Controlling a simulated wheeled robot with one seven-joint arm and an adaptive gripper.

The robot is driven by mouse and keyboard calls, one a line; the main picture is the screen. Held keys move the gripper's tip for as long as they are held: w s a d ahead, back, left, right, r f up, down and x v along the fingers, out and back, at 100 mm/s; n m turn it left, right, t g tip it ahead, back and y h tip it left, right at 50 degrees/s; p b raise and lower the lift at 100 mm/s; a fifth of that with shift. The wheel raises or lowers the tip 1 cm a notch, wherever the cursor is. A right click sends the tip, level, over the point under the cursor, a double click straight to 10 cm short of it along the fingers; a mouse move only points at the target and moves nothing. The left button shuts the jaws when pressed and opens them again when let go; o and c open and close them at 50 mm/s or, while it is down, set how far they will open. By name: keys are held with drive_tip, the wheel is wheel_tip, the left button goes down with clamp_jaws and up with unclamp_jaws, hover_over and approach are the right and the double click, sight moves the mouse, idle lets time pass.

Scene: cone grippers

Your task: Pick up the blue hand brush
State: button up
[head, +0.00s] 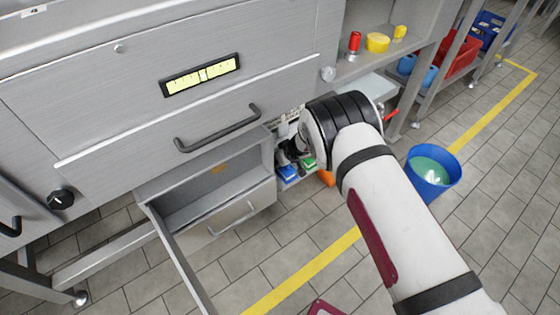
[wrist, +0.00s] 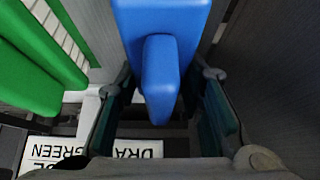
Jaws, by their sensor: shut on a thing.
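The blue hand brush (head: 286,172) is by the small shelf beside the open drawer in the head view. In the wrist view the blue brush (wrist: 160,70) fills the upper middle, its narrow handle pointing down between the fingers. My gripper (wrist: 160,115) is shut on it, with one teal-padded finger on each side. In the head view my gripper (head: 297,150) is partly hidden by my own wrist. A green brush (wrist: 35,55) with pale bristles is on the left, apart from my fingers; it also shows in the head view (head: 309,163).
An open metal drawer (head: 235,212) stands left of my gripper. Grey walls flank the brush in the wrist view. A printed label (wrist: 90,150) lies below. A blue bucket (head: 434,172) stands on the floor at right. Red and yellow items (head: 377,42) stand on a shelf above.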

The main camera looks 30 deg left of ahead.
drive_tip(key=shift+r, duration=0.55)
wheel_tip(320, 180, up, 2)
drive_tip(key=shift+r+p, duration=0.2)
drive_tip(key=shift+p, duration=0.85)
drive_tip(key=s+d+p, duration=0.3)
drive_tip(key=s+d, duration=0.6)
drive_tip(key=d, duration=0.3)
drive_tip(key=shift+s+d+r, duration=0.3)
drive_tip(key=shift+d+r, duration=0.1)
drive_tip(key=shift+r, duration=0.05)
drive_tip(key=o, duration=0.6)
drive_tip(key=c, duration=0.4)
